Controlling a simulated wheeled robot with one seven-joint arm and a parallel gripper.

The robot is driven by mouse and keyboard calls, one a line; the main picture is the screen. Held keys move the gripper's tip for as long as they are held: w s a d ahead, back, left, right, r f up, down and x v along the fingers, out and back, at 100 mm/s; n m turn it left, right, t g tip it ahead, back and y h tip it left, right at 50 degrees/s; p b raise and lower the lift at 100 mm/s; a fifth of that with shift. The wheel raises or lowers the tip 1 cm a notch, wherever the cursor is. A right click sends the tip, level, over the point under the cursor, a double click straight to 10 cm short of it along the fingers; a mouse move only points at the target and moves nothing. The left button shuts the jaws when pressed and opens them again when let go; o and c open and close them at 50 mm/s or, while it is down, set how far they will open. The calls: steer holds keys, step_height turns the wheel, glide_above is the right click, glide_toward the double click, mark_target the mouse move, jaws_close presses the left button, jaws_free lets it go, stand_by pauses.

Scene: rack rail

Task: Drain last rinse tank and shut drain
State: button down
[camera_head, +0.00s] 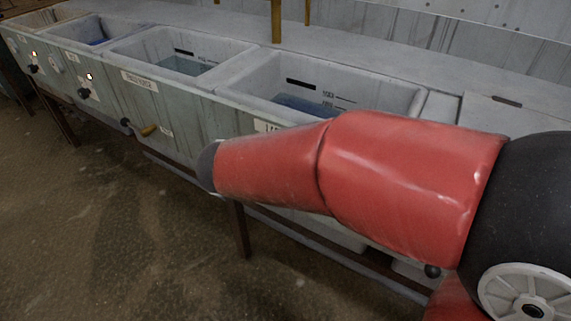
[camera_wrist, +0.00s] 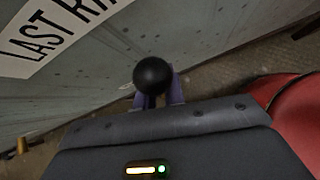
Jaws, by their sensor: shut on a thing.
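The last rinse tank (camera_head: 245,103) is the nearest basin at the right in the head view, with bluish water (camera_head: 303,104) inside. Its front label (camera_head: 265,126) is mostly hidden by my red arm; the wrist view shows the label (camera_wrist: 50,38) reading "LAST RI…". In the wrist view my gripper (camera_wrist: 157,90) is shut on a round black knob (camera_wrist: 153,72) in front of the grey panel, a purplish finger on each side. The knob's stem is hidden, so I cannot tell whether the drain is open. My arm hides the gripper in the head view.
More basins run to the left, including a middle tank (camera_head: 180,66) with water. A brass-coloured handle (camera_head: 149,130) and black knobs (camera_head: 84,93) stick out from the front panel. A dark leg (camera_head: 241,230) stands below; the floor (camera_head: 130,230) in front is clear.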

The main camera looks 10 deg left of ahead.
stand_by(0.4)
steer(key=c, duration=1.5)
jaws_free()
steer(key=shift+a, duration=0.1)
steer(key=v, duration=0.7)
steer(key=shift+s+a+r+p, duration=0.15)
steer(key=shift+s+r+p, duration=0.05)
steer(key=shift+r+p, duration=0.1)
